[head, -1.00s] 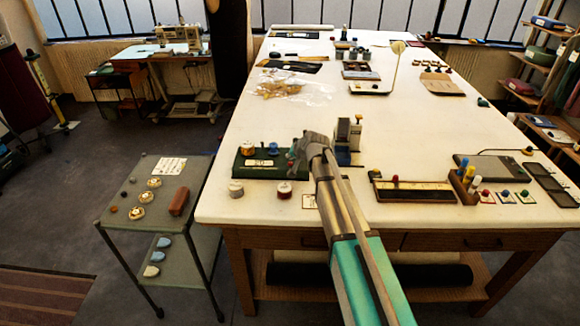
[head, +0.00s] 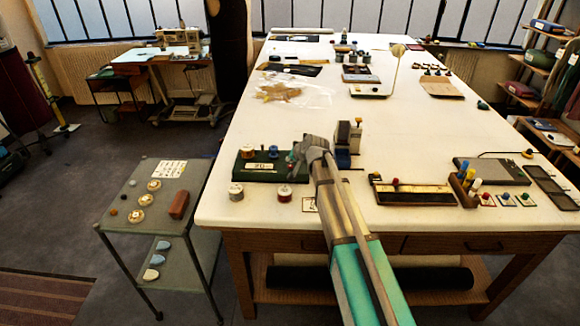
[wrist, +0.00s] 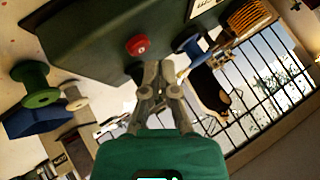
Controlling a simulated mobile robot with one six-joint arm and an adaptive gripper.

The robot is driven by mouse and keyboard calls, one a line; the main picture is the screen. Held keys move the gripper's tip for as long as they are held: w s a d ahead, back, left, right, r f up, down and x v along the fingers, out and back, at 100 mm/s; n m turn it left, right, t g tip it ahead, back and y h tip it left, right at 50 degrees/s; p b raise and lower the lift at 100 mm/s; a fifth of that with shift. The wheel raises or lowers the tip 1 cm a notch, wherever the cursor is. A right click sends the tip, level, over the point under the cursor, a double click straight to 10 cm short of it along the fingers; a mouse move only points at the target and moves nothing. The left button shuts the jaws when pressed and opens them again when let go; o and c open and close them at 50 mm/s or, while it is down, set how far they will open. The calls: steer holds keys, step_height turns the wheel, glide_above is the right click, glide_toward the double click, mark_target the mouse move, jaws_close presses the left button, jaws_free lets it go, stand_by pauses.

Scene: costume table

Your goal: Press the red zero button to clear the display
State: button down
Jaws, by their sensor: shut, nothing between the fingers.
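A dark green box (head: 243,176) sits near the front left edge of the white table, with a small pale display panel (head: 262,166) on its front; its digits are too small to read surely. In the wrist view the red button (wrist: 137,46) with a pale mark sits on the green box. My gripper (head: 295,160) is at the box's right end in the head view and hides part of it. In the wrist view my gripper (wrist: 158,66) is shut and empty, its tips beside the button in the picture. I see no clear contact with the button.
A grey and dark device (head: 343,140) stands close behind my gripper. The table's middle is mostly clear.

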mark_target(291, 167)
steer(key=shift+f+b, duration=0.9)
stand_by(1.5)
steer(key=shift+r, duration=0.2)
steer(key=shift+r+p, duration=0.75)
steer(key=shift+p, duration=0.2)
steer(key=shift+r+p, duration=2.5)
steer(key=s+d+f+g+h, duration=0.1)
steer(key=s+d, duration=0.2)
steer(key=s, duration=0.2)
steer(key=s+d+f+n+g, duration=0.1)
steer(key=s+d, duration=0.2)
steer(key=s, duration=0.3)
steer(key=s+d+f+g+h, duration=0.1)
steer(key=s+d+f, duration=0.1)
steer(key=s, duration=0.4)
steer(key=shift+d+f+n+g+h, duration=0.1)
steer(key=shift+d+n+g+h, duration=0.25)
steer(key=shift+d, duration=0.35)
steer(key=s+d+g+h, duration=0.1)
steer(key=s+d, duration=0.3)
steer(key=s, duration=0.4)
steer(key=s+d+f+g+h, duration=0.1)
steer(key=s+d+g, duration=0.2)
steer(key=s, duration=0.5)
steer(key=shift+d+f, duration=0.25)
steer(key=shift+d, duration=0.2)
